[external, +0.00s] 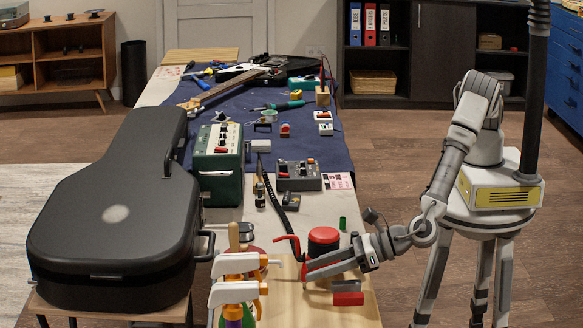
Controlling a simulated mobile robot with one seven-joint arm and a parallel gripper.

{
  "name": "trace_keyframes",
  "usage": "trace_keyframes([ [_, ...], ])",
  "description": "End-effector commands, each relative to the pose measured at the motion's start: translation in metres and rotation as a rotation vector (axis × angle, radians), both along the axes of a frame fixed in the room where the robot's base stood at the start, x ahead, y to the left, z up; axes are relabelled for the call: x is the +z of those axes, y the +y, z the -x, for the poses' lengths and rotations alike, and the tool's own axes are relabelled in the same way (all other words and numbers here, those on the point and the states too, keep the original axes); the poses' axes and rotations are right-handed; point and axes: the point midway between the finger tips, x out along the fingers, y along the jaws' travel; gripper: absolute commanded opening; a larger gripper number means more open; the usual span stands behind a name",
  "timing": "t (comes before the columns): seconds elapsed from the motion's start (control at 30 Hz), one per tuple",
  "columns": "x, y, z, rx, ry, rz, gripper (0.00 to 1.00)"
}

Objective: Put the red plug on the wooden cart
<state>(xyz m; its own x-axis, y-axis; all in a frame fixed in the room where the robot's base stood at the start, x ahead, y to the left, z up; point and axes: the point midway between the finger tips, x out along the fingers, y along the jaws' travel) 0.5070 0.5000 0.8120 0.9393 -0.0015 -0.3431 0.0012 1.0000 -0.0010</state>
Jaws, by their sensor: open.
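My gripper (320,278) is open, low over the near right part of the long table, with its fingers pointing left. A small red block (348,299) shows just below the fingers near the table's right edge; I cannot tell for sure whether it is the red plug or whether a finger touches it. A curved red piece (289,240) stands to the left of the gripper, near a round red-topped can (323,236). A low wooden stand (178,312), possibly the wooden cart, is at the lower left under a black guitar case (105,215).
Spray bottles (237,285) stand left of my gripper on a wooden board (315,312). A blue mat (330,152) holds a guitar and tools.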

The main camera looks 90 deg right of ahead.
Motion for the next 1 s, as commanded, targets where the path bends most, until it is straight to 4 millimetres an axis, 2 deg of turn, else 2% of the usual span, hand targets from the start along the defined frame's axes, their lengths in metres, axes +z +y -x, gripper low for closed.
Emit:
trace_keyframes([
  [0.1, 0.012, 0.002, 0.027, 0.005, 0.001, -0.001, 0.47],
  [0.3, 0.026, 0.001, 0.067, 0.004, 0.001, -0.001, 0.47],
  [0.5, 0.034, 0.0, 0.092, 0.002, 0.001, -0.001, 0.47],
  [0.63, 0.036, 0.0, 0.099, 0.001, 0.001, -0.001, 0.47],
  [0.87, 0.037, 0.0, 0.099, -0.002, 0.001, -0.003, 0.47],
  [0.93, 0.042, -0.007, 0.094, -0.025, 0.007, -0.019, 0.47],
  [1.0, 0.052, -0.022, 0.083, -0.079, 0.023, -0.057, 0.47],
])
